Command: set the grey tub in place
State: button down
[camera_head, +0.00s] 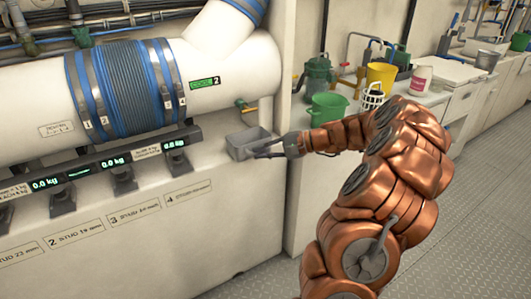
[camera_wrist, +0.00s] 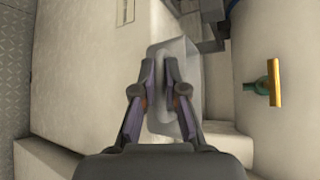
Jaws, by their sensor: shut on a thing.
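The grey tub (camera_head: 240,150) is a small open box, at the right end of the pale ledge (camera_head: 215,172) under the big white pipe. My gripper (camera_head: 268,149) reaches it from the right. In the wrist view my gripper (camera_wrist: 161,88) has its two fingers closed on the wall of the tub (camera_wrist: 187,118), at the near rim. The tub looks empty where I see into it. I cannot tell whether its base touches the ledge.
The white pipe (camera_head: 225,55) with its blue clamped hose (camera_head: 125,88) runs just above. A row of stud holders (camera_head: 124,180) with green readouts lies to the left. A brass-handled valve (camera_wrist: 262,86) is near the tub. A green bucket (camera_head: 327,108) stands on the counter to the right.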

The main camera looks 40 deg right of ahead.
aim_at(259, 143)
jog(key=shift+w+d+p, duration=0.2)
jog(key=shift+w+p, duration=0.7)
jog(key=shift+w, duration=1.7)
jog(key=shift+w, duration=0.15)
jog(key=shift+f, duration=0.4)
dwell(1.6)
jog(key=c, duration=1.1)
grip_release()
jog(key=shift+c, duration=0.2)
jog(key=v, duration=1.2)
jog(key=shift+f, duration=0.1)
